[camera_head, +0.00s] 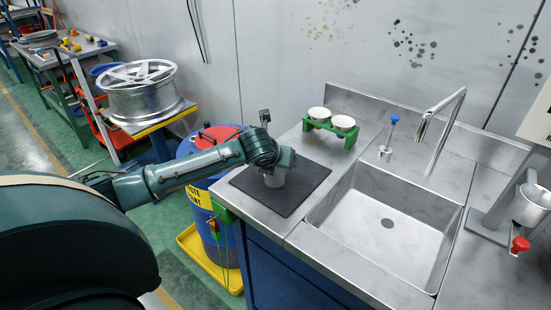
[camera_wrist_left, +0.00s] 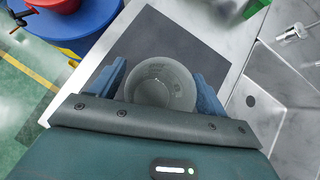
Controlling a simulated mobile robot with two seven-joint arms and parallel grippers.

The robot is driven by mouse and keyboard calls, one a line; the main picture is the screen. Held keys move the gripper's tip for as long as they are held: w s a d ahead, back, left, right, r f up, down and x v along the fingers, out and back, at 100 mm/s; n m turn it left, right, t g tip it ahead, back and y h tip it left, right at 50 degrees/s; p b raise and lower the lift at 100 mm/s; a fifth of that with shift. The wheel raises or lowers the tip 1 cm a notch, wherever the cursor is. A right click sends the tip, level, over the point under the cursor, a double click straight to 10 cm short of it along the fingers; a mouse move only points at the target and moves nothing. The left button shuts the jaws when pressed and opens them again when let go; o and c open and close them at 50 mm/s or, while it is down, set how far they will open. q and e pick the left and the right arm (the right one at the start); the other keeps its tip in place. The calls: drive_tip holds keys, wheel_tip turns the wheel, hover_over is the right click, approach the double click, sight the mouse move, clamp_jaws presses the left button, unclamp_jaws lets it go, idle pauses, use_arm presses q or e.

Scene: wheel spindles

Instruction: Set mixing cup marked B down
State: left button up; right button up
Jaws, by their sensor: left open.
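A pale grey mixing cup (camera_head: 275,179) stands on the dark mat (camera_head: 300,192) on the steel counter, left of the sink. It also shows from above in the left wrist view (camera_wrist_left: 160,84); I cannot read a letter on it. My left gripper (camera_head: 278,166) is at the cup, with the arm reaching in from the left. In the left wrist view its blue fingers (camera_wrist_left: 156,88) are open, one on each side of the cup. The arm and wrist hide part of the cup in the head view. My right gripper is not in view.
A green rack (camera_head: 332,128) with two white cups stands behind the mat. The sink (camera_head: 385,225) and its tap (camera_head: 437,118) are to the right. A blue drum (camera_head: 207,200) with a red-fitted lid stands left of the counter. The mat around the cup is clear.

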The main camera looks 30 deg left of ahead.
use_arm(q)
drive_tip(key=shift+r, duration=0.2)
drive_tip(key=v, duration=1.2)
drive_tip(key=shift+f, duration=0.1)
